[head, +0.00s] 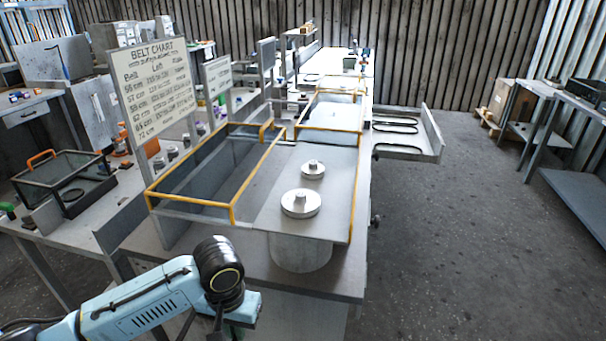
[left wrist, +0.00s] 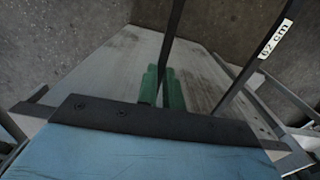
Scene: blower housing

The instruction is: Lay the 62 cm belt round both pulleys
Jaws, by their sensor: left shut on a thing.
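Two silver pulleys stand on the grey plate of the blower housing in the head view, a larger near one (head: 301,204) and a smaller far one (head: 313,171). No belt lies round either. My left gripper (head: 238,312) is at the bottom of the head view, in front of and left of the pulleys. In the left wrist view its green fingers (left wrist: 163,88) are shut. The black belt (left wrist: 232,97), with a white "62 cm" label, runs past them in two strands. The exact grip point is hard to see. My right gripper is not in view.
A yellow-edged guard (head: 233,214) stands open left of the pulleys. A belt chart (head: 152,85) rises behind it. A side tray (head: 408,150) at the right holds black belts.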

